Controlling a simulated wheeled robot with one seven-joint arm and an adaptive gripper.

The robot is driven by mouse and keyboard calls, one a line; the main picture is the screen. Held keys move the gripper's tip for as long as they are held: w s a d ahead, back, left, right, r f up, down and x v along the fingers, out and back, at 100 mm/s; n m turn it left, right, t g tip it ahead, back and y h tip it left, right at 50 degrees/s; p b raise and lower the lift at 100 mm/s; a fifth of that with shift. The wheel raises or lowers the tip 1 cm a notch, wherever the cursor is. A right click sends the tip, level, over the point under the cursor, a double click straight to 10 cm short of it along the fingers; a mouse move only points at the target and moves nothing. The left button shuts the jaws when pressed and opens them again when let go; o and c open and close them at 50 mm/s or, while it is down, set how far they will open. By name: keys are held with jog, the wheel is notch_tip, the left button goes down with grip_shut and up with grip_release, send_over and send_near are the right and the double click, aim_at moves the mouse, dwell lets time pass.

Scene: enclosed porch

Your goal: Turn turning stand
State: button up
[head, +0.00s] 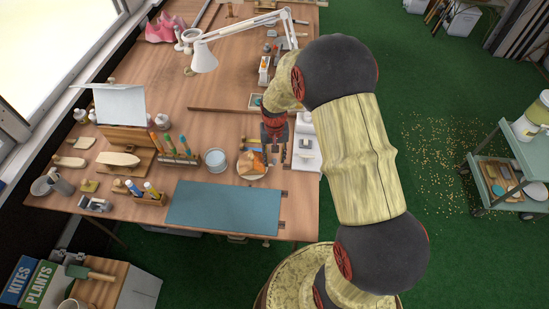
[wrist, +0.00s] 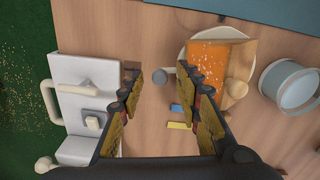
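A round pale disc, which looks like the turning stand (head: 241,172), is on the wooden table with an orange block (head: 256,160) on top. In the wrist view the disc (wrist: 197,34) shows at upper right, carrying the orange block (wrist: 207,58) and a pale wooden piece (wrist: 237,88). A small grey knob (wrist: 160,77) sits beside the disc's edge; whether it is joined to it I cannot tell. My gripper (wrist: 157,70) is open and empty above the table, its fingertips to either side of the knob in the picture. In the head view my gripper (head: 276,156) is partly hidden.
A white device (wrist: 88,85) stands close left of my gripper in the wrist view. A clear round tub (wrist: 290,86) is to the right of the disc. A blue block and a yellow block (wrist: 179,126) lie nearby. A teal mat (head: 224,208) lies in front.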

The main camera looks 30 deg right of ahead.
jog(key=shift+c, duration=1.3)
grip_shut()
